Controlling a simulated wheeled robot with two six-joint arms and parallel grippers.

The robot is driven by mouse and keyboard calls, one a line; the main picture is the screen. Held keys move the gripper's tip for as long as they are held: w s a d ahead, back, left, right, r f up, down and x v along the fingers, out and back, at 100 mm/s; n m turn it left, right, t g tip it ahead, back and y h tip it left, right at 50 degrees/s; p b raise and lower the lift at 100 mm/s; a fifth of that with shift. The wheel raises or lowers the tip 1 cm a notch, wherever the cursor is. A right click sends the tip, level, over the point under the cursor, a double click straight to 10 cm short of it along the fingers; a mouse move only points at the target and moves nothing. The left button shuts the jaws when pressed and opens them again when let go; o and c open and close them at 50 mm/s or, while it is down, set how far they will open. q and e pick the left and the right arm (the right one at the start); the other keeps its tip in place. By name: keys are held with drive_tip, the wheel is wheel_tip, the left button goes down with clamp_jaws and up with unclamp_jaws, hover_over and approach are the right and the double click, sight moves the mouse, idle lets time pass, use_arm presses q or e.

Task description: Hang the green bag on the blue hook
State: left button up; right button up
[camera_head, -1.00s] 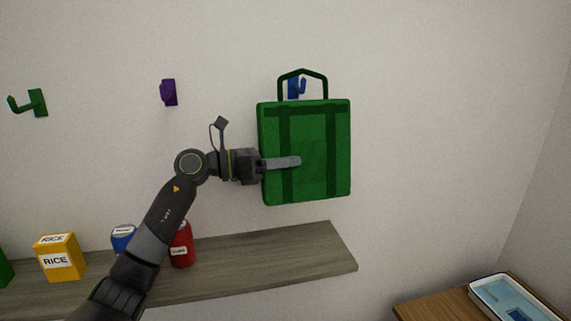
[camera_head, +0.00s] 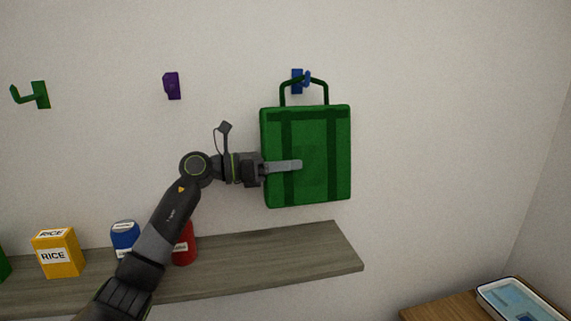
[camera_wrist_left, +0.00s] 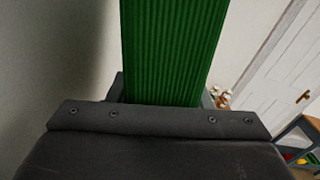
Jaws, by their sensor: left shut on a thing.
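The green bag (camera_head: 331,150) hangs upright against the white wall in the head view, with its handle loop up. My left gripper (camera_head: 285,165) is shut on the left side of the bag. In the left wrist view the bag's ribbed green side (camera_wrist_left: 172,50) rises from between the jaws. The blue hook (camera_head: 297,81) is on the wall just above the bag. The top of the handle crosses the hook's lower part, and the hook's tip shows above the handle. I cannot tell whether the handle bears on the hook. My right gripper is not in view.
A purple hook (camera_head: 172,86) and a green hook (camera_head: 40,95) are on the wall to the left. A grey wooden shelf (camera_head: 290,260) below carries a yellow rice box (camera_head: 58,254), a blue container (camera_head: 124,238) and a red can (camera_head: 186,247). A wooden table with a tray (camera_head: 510,297) stands lower right.

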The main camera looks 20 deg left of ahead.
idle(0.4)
use_arm(q)
drive_tip(key=o, duration=1.2)
drive_tip(key=shift+o, duration=0.2)
drive_tip(key=shift+a, duration=0.1)
